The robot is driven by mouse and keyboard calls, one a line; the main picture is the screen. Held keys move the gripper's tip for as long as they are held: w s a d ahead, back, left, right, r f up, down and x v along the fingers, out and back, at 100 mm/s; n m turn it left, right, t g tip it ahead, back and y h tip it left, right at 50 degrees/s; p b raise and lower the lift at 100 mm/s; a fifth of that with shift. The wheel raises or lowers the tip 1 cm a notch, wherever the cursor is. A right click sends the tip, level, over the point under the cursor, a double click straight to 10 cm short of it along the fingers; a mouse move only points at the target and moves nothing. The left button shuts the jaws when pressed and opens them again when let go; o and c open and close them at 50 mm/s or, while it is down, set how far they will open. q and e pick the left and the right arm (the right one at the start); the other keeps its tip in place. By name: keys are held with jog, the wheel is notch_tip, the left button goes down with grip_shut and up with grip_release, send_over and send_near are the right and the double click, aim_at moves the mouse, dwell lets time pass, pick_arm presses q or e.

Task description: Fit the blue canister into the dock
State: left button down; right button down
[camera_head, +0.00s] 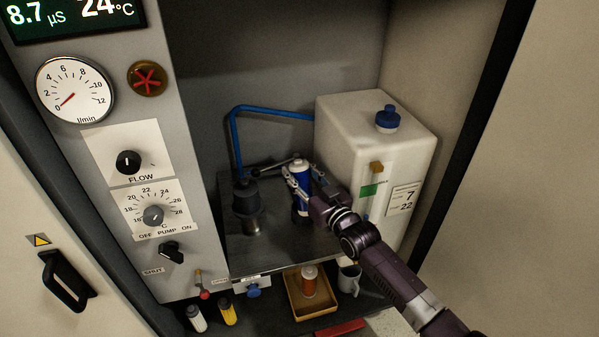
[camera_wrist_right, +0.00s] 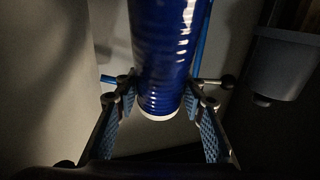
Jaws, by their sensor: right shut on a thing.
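The blue canister (camera_head: 303,181), with a pale top, is upright above the grey shelf in the cabinet. My right gripper (camera_head: 301,178) is around it with one finger on each side. In the right wrist view the canister (camera_wrist_right: 165,50) shows large, its pale end rim between the finger pads of the right gripper (camera_wrist_right: 160,115). I cannot tell whether its base touches the shelf. A dark cylindrical fitting (camera_head: 247,201) with a blue hose stands just left of it. I cannot tell for certain which part is the dock. My left gripper is not in view.
A white tank (camera_head: 338,135) with a blue cap stands close right of the canister. The blue hose (camera_head: 234,140) arches behind. Below are a tan tray (camera_head: 313,311) with an orange container, a mug (camera_head: 349,278) and small bottles. The control panel (camera_head: 145,215) bounds the left.

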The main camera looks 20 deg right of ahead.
aim_at(307, 187)
jog(key=shift+s+f+g, duration=0.15)
jog(key=shift+f, duration=0.5)
jog(key=shift+s+f+g, duration=0.1)
jog(key=shift+f+g, duration=0.05)
jog(key=shift+f, duration=0.45)
jog(key=c, duration=1.6)
grip_release()
jog(key=shift+o, duration=1.4)
jog(key=shift+w+f, duration=0.15)
jog(key=shift+w, duration=0.05)
jog(key=shift+o, duration=0.7)
jog(key=shift+w, duration=0.1)
jog(key=shift+r, duration=0.35)
jog(key=shift+s+d, duration=0.1)
jog(key=shift+s, duration=0.2)
jog(key=v, duration=0.7)
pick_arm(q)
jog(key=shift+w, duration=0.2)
pick_arm(e)
jog(key=shift+s, duration=0.1)
